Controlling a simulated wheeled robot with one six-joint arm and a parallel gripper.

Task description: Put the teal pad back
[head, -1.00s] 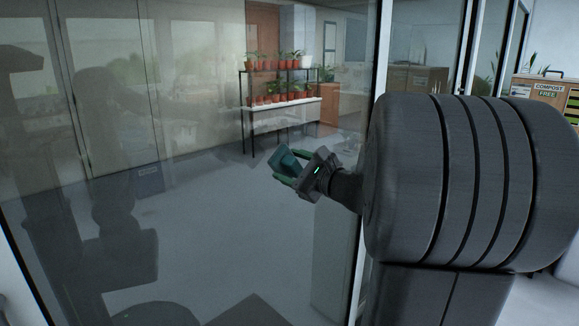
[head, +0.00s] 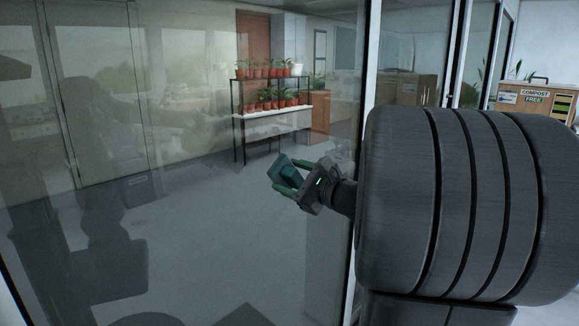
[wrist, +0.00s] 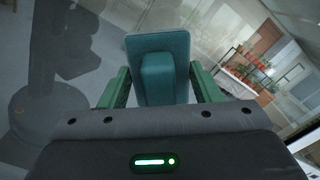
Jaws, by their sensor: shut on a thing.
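The teal pad (head: 286,167) is in my gripper (head: 285,178), in front of the glass in the head view. In the wrist view the teal pad (wrist: 158,62) shows a flat plate with a thicker block on it. The two green fingers of my gripper (wrist: 158,85) are shut on this block, one on each side. The pad is held in the air, clear of the floor. No place for the pad can be made out.
A large glass pane (head: 200,230) with reflections fills the left and middle. A shelf rack (head: 270,112) with several potted plants shows through or in it. A dark frame post (head: 362,90) stands near my arm. A compost box (head: 535,97) is at the far right.

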